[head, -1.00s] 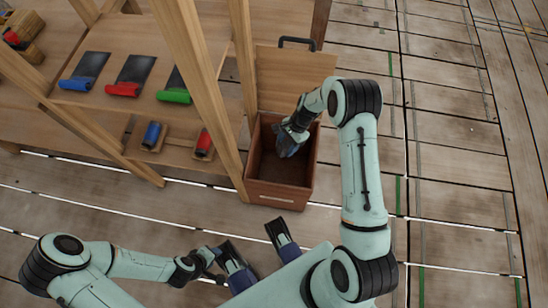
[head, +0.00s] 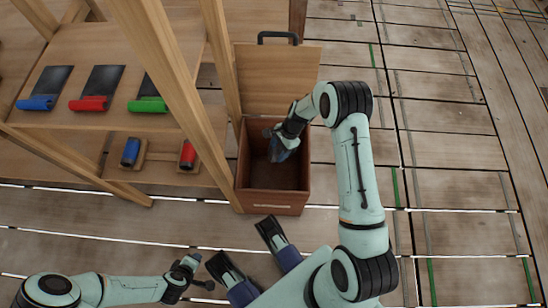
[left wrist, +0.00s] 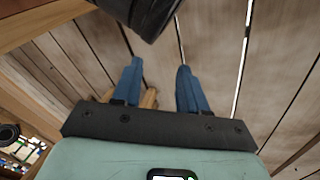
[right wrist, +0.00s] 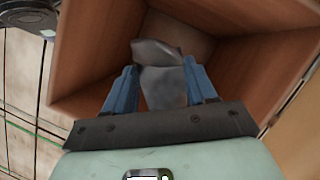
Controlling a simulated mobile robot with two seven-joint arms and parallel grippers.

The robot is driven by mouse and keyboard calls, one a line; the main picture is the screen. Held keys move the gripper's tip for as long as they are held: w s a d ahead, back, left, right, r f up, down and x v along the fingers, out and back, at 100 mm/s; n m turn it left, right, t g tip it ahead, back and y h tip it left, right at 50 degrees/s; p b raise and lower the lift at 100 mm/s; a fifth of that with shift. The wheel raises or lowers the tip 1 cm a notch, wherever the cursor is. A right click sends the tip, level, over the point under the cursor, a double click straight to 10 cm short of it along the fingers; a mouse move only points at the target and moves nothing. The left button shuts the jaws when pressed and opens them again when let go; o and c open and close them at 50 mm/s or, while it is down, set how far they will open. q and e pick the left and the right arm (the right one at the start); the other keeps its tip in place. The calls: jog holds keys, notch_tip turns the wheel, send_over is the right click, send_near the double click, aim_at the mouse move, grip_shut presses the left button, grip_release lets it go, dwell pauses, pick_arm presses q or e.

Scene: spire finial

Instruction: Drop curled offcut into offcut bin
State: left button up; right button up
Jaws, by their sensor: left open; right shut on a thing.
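The offcut bin (head: 270,208) is an open reddish-brown wooden box in the middle of the head view, and its walls also show in the right wrist view (right wrist: 90,60). My right gripper (head: 280,152) reaches into the bin's opening. In the right wrist view its blue fingers are shut on a grey, bent sheet, the curled offcut (right wrist: 162,85). The offcut is over the bin's inside; I cannot tell how far above the floor. My left gripper (left wrist: 157,75) is open and empty over the plank floor, away from the bin.
The bin's lid (head: 275,80) stands open behind it, with a dark handle (head: 278,36). A wooden post (head: 175,90) and shelves stand to the left, holding blue, red and green rollers (head: 92,103). Plank floor is clear to the right.

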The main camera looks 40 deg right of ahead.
pick_arm(q)
jog(key=shift+w, duration=0.15)
pick_arm(e)
jog(key=o, duration=1.3)
pick_arm(q)
jog(key=s+d+r+g+p, duration=0.1)
jog(key=s+d+r+p, duration=0.1)
jog(key=s+r+p, duration=0.1)
jog(key=shift+s+d+h, duration=0.2)
jog(key=shift+s+h, duration=0.2)
jog(key=shift+s, duration=0.5)
pick_arm(e)
jog(key=v, duration=1.3)
jog(key=shift+r, duration=0.15)
pick_arm(q)
jog(key=shift+s+r, duration=0.1)
pick_arm(e)
jog(key=shift+s, duration=0.15)
